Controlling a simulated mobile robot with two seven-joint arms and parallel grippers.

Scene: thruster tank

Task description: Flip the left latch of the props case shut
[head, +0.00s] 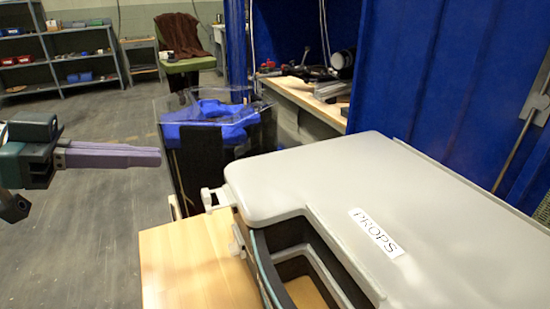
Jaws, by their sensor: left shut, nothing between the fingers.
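The props case has a grey lid (330,180) with a white PROPS label (376,233); part of it runs out of the picture at the lower right. A pale latch (213,198) sticks out from the lid's left edge, apart from a small pale fitting (238,242) lower on the case's side. Which named latch it is, I cannot tell for sure. My left gripper (158,157) comes in from the left, its purple fingers shut together and empty. In the picture its tips are up and left of the latch, not touching it. My right gripper is out of view.
The case stands on a light wooden table top (185,262). Behind it is a clear-walled bin with blue cloth (210,125). A blue wall (440,90) closes off the right. A workbench with tools (310,95) stands behind. Floor (80,230) at left is clear.

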